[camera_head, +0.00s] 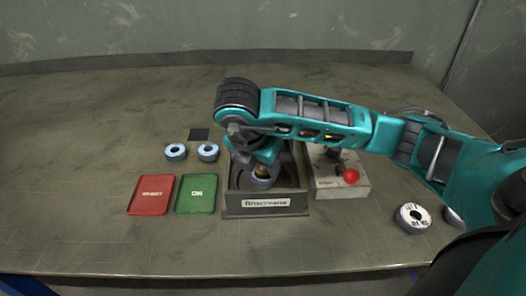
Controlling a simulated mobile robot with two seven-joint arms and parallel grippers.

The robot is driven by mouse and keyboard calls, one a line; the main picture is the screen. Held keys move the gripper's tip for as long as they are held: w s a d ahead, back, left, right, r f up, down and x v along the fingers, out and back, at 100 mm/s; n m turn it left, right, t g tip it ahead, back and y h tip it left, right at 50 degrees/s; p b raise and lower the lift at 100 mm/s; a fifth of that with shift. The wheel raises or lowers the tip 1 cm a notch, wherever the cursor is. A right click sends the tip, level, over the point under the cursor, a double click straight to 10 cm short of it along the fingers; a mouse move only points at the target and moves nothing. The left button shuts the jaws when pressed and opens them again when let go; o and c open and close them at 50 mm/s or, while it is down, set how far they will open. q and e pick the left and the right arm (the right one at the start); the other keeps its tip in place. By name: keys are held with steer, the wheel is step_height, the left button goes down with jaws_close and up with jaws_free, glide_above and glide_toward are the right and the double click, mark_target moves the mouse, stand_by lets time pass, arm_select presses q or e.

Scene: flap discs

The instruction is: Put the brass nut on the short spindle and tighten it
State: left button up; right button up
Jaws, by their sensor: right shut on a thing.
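My right arm reaches in from the right, and my right gripper (260,163) points down over the dark fixture (265,212) in the middle of the table. The gripper is shut on the brass nut (261,171), a small gold-coloured spot at its tips. A blue-grey flap disc (264,183) lies directly below the nut in the fixture. The short spindle is hidden by the disc, nut and gripper, so I cannot tell whether the nut touches its thread. My left gripper is not in view.
Two blue-rimmed discs (175,152) stand behind a red tray (151,195) and a green tray (196,194). A grey box with a red knob (351,175) is right of the fixture. White-faced disc (412,217) lies at right. The left table is clear.

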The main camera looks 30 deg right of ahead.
steer(key=shift+s+f, duration=0.1)
steer(key=shift+f, duration=0.05)
steer(key=o, duration=1.2)
step_height(320, 180, up, 5)
steer(key=p, duration=0.4)
steer(key=shift+r, duration=1.1)
